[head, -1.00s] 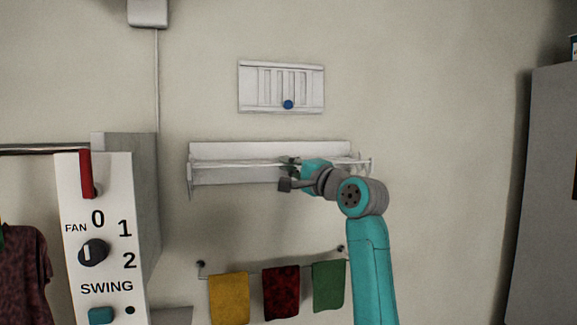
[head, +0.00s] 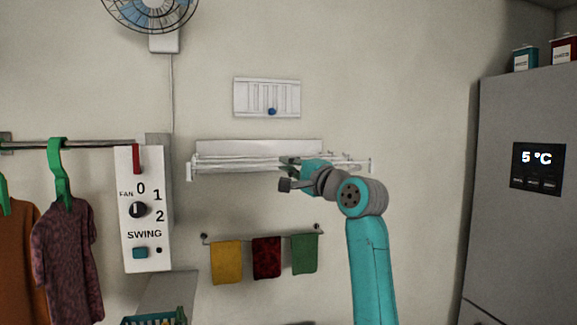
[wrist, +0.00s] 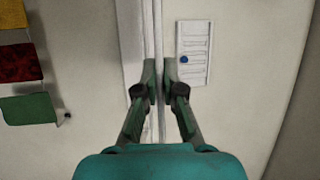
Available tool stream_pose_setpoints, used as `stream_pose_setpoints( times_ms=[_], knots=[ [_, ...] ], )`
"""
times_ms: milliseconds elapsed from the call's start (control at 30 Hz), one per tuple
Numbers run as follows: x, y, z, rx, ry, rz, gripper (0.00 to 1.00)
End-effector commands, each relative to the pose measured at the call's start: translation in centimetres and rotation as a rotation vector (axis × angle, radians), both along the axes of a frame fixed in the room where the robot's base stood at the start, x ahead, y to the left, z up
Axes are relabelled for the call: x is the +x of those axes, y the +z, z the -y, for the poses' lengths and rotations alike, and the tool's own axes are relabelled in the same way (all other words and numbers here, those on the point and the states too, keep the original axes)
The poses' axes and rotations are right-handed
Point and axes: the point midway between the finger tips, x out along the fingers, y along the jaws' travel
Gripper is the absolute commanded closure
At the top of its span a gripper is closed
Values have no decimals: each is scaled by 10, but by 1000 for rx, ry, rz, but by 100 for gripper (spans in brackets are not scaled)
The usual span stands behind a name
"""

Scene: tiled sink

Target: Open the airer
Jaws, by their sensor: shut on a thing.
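The white airer (head: 250,147) is mounted on the wall, and several of its thin rods show in front of its back plate in the head view. Its front bar stands out from the wall. My gripper (head: 286,173) is at this front bar, right of its middle. In the wrist view, my gripper's fingers (wrist: 159,84) are closed on the thin white front bar (wrist: 158,30). The fingers hide the gripped stretch of bar.
A vent (head: 266,97) with a blue knob is above the airer. A rail with yellow, red and green cloths (head: 266,258) hangs below. A fan control box (head: 145,225) and clothes (head: 68,260) are left. A grey fridge (head: 520,240) stands right.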

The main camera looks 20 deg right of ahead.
Motion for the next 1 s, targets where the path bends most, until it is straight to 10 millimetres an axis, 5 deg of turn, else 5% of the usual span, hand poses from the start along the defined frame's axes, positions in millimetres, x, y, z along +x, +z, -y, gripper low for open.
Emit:
stream_pose_setpoints(
  times_ms=[267,400,767,1000],
  knots=[
    [1,-1,1,-1,-1,-2,100],
    [1,-1,1,-1,-1,-2,67],
    [-2,-1,2,0,-1,0,67],
    [-32,-7,15,0,-2,1,67]
  ],
)
